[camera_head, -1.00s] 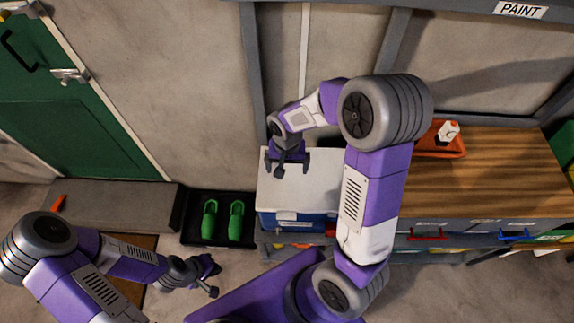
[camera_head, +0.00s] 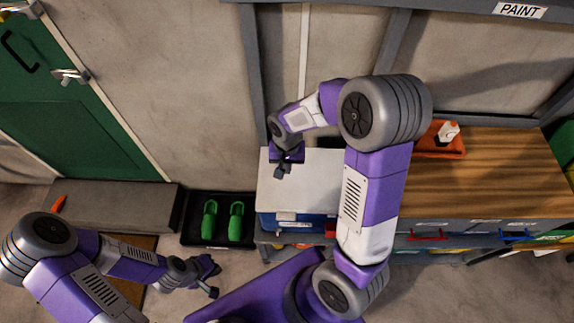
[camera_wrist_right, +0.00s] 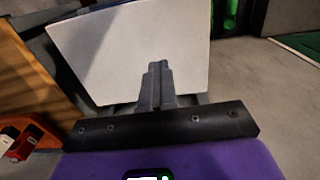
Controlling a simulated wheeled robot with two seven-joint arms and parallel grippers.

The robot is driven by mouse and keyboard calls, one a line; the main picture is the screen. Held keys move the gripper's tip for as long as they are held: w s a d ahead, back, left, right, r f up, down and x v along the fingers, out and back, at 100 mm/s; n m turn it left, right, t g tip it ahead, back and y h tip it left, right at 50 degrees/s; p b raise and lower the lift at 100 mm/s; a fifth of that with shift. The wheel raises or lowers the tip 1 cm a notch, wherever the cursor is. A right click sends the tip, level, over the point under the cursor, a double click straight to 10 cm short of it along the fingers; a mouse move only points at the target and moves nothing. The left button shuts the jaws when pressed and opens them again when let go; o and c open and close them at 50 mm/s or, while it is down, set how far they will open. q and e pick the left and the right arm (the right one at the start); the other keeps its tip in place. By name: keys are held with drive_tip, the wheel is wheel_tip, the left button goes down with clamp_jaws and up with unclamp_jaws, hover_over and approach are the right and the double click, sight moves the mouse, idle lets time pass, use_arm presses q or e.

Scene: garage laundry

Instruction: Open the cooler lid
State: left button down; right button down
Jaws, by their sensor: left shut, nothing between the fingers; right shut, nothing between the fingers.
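The cooler has a flat white lid (camera_head: 310,180) over a blue body (camera_head: 300,222). It stands left of the wooden worktop, and the lid looks shut. My right gripper (camera_head: 280,173) is over the left part of the lid, fingers together and empty. In the right wrist view the closed fingertips (camera_wrist_right: 157,68) show against the white lid (camera_wrist_right: 130,50); I cannot tell whether they touch it. My left gripper (camera_head: 212,282) is shut and empty, low at the left, away from the cooler. My right arm hides the cooler's right side.
A wooden worktop (camera_head: 490,175) with an orange tray (camera_head: 442,148) is right of the cooler. A black tray (camera_head: 190,233) with green shoes (camera_head: 236,222) lies on the floor to the left. A grey step (camera_head: 115,205) fronts the green door (camera_head: 60,120). The wall is close behind the cooler.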

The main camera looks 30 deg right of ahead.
idle(0.8)
unclamp_jaws()
idle(0.5)
wheel_tip(320, 180, up, 8)
drive_tip(key=shift+f+p, duration=0.2)
drive_tip(key=shift+p, duration=0.25)
